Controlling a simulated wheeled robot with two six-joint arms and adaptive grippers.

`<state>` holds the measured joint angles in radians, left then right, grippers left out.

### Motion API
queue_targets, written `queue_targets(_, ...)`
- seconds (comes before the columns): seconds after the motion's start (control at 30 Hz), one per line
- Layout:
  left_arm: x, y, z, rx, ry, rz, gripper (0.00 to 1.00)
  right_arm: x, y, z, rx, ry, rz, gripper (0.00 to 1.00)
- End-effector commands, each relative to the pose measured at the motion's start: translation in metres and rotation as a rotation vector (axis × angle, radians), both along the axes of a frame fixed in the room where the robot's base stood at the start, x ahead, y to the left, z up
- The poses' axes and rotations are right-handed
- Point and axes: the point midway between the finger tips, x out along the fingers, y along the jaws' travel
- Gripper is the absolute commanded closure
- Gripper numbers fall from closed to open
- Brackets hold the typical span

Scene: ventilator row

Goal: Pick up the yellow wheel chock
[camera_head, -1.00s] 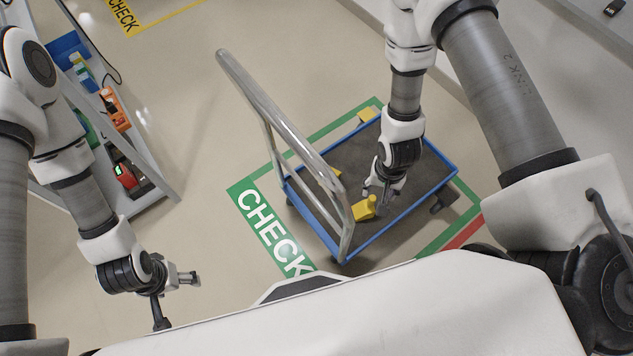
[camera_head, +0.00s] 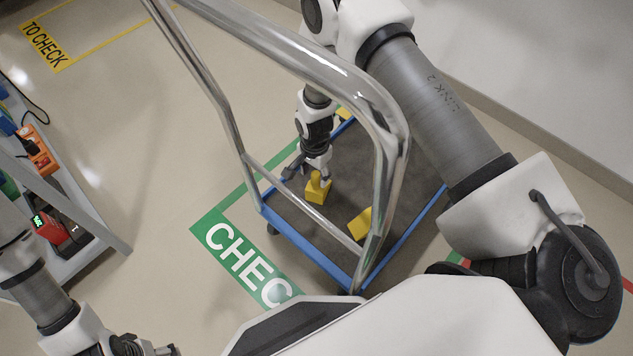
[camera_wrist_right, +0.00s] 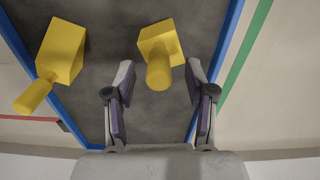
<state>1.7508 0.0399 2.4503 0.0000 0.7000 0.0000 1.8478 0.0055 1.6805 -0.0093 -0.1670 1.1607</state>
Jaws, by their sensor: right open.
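Several yellow wheel chocks stand on the trolley's dark deck. One chock (camera_head: 317,189), a block with a round knob, is just below my right gripper (camera_head: 309,170). In the right wrist view this chock (camera_wrist_right: 174,37) shows ahead of my open right gripper (camera_wrist_right: 160,74), its knob pointing back between the fingertips. No grip on it shows. A second chock (camera_head: 361,222) is partly hidden by the handle post; a chock also shows at left in the wrist view (camera_wrist_right: 62,50). Another yellow piece (camera_head: 344,113) is at the far edge. My left gripper (camera_head: 163,350) is cut off at the bottom edge.
The trolley's tall metal handle (camera_head: 372,95) rises between my head and the deck, close to my right arm. The deck has a blue rim (camera_head: 310,248). A shelf rack (camera_head: 105,232) with devices stands left. Open floor lies between rack and trolley.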

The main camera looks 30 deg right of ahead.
Motion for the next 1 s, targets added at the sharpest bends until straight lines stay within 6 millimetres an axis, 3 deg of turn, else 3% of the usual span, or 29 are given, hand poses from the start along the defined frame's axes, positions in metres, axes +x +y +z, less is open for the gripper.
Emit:
queue_targets(0.03,0.000,0.000,-0.013,0.000,0.000,0.000,0.25,-0.002,-0.001,-0.018,0.000,0.002,-0.001,0.45)
queue_targets(0.1,0.000,0.000,-0.016,0.000,0.001,0.000,0.25,-0.001,-0.001,-0.027,0.000,0.001,0.000,0.45)
queue_targets(0.33,0.000,0.000,-0.014,0.000,0.000,0.000,0.25,-0.001,-0.001,-0.028,0.000,0.000,0.001,0.45)
queue_targets(0.37,0.000,0.000,-0.014,0.000,0.000,0.000,0.25,-0.001,-0.001,-0.028,0.000,0.000,0.001,0.49)
queue_targets(0.5,0.000,0.000,-0.014,0.000,0.000,0.000,0.25,-0.001,-0.001,-0.028,0.000,0.000,0.001,0.98)
queue_targets(0.87,0.000,0.000,-0.013,0.000,0.000,0.000,0.25,-0.001,-0.001,-0.026,0.000,0.000,0.001,1.00)
queue_targets(1.0,0.000,0.000,-0.003,0.000,0.001,0.000,0.25,0.000,-0.001,-0.005,0.000,-0.002,0.001,1.00)
